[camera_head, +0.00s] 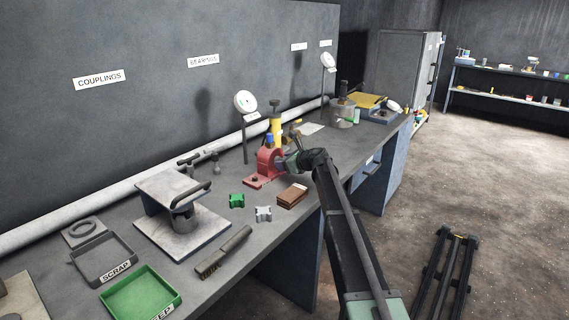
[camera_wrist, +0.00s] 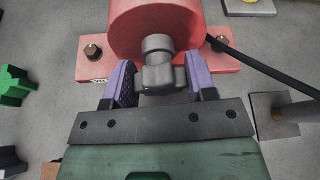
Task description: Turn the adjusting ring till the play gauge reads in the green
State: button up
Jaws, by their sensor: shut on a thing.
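A red housing (camera_head: 268,163) stands on the bench, bolted by its flange; the wrist view shows it too (camera_wrist: 150,25). A grey stepped part (camera_wrist: 165,77), apparently the adjusting ring, sticks out of its face. My gripper (camera_wrist: 160,82) is shut on this part, one purple finger on each side; in the head view my gripper (camera_head: 291,161) is at the housing's right face. A white round dial (camera_head: 245,101) on a thin post stands behind the housing, probably the play gauge. Its needle and any green zone are too small to read.
A second dial (camera_head: 327,60) stands farther back. A press-like stand (camera_head: 180,215), a brush (camera_head: 222,254) and a green tray (camera_head: 140,296) are to the left.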

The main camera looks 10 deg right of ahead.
jog(key=n, duration=0.1)
jog(key=n+t+h+b, duration=0.1)
jog(key=n+t+h, duration=0.1)
jog(key=n, duration=0.1)
jog(key=shift+s+f+b, duration=0.2)
jog(key=shift+f+b, duration=0.05)
jog(key=shift+b, duration=0.15)
jog(key=n+t+b, duration=0.1)
jog(key=n, duration=0.1)
jog(key=shift+a+n+t, duration=0.1)
jog(key=shift+n+t, duration=0.2)
jog(key=shift+t, duration=0.1)
jog(key=shift+n+t+b, duration=0.4)
jog(key=shift+n+b, duration=0.3)
jog(key=shift+n, duration=0.2)
jog(key=shift+r+h, duration=0.1)
jog(key=shift+h, duration=0.2)
jog(key=o, duration=0.9)
jog(key=p+v, duration=0.1)
jog(key=v, duration=0.9)
jog(key=shift+s, duration=0.35)
